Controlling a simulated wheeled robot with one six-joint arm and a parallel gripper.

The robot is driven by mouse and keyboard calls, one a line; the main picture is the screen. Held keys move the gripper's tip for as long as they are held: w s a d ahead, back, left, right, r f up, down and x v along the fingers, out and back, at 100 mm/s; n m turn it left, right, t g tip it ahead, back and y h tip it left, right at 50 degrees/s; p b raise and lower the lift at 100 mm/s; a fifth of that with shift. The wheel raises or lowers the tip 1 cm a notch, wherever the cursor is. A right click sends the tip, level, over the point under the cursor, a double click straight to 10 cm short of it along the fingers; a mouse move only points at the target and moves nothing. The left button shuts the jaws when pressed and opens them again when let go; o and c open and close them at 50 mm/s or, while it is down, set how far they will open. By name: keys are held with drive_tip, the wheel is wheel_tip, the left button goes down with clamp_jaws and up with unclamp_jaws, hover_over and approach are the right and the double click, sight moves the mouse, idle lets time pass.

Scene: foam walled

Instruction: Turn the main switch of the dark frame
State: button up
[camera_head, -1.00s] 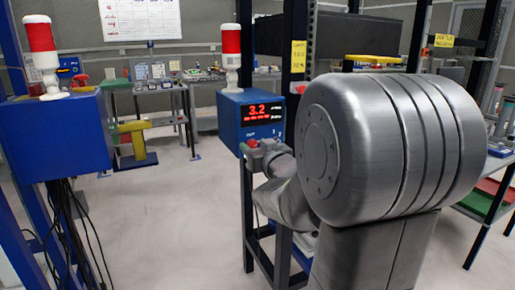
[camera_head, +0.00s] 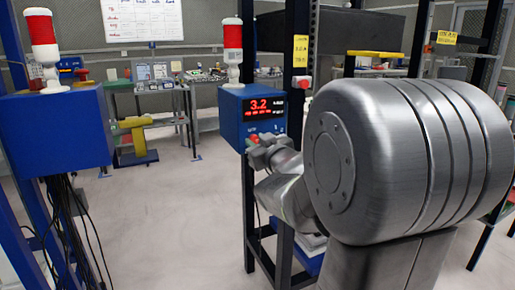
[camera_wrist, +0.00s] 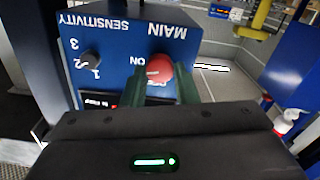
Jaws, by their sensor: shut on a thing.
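The main switch is a red knob (camera_wrist: 159,68) on a blue control box, beside the words MAIN and ON, which appear upside down in the wrist view. The box (camera_head: 232,130) has a lit display reading 3.2 and is mounted on the dark frame (camera_head: 249,215). My gripper (camera_wrist: 163,86) is shut on the red knob, one finger on each side. In the head view my gripper (camera_head: 262,142) meets the box's lower front, and a bit of red shows there. The fingers partly hide the knob, so its exact angle is unclear.
A black SENSITIVITY knob (camera_wrist: 90,60) sits beside the main switch. A red-and-white lamp (camera_head: 232,50) stands on the box. Another blue box (camera_head: 55,130) with a lamp and hanging cables stands at the left. Open floor (camera_head: 165,220) lies between them.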

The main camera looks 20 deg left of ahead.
drive_tip(key=n+b, duration=0.2)
drive_tip(key=n, duration=0.1)
drive_tip(key=n+b, duration=0.1)
drive_tip(key=shift+f+n+b, duration=0.25)
drive_tip(key=shift+n+b, duration=0.05)
drive_tip(key=n+b, duration=0.2)
drive_tip(key=n, duration=0.1)
drive_tip(key=shift+n+b, duration=0.3)
drive_tip(key=n+b, duration=0.2)
drive_tip(key=n, duration=0.1)
drive_tip(key=shift+s+n, duration=0.1)
drive_tip(key=shift+n, duration=0.2)
drive_tip(key=shift+n+b, duration=0.9)
drive_tip(key=shift+n, duration=0.8)
drive_tip(key=o, duration=1)
drive_tip(key=shift+r, duration=0.1)
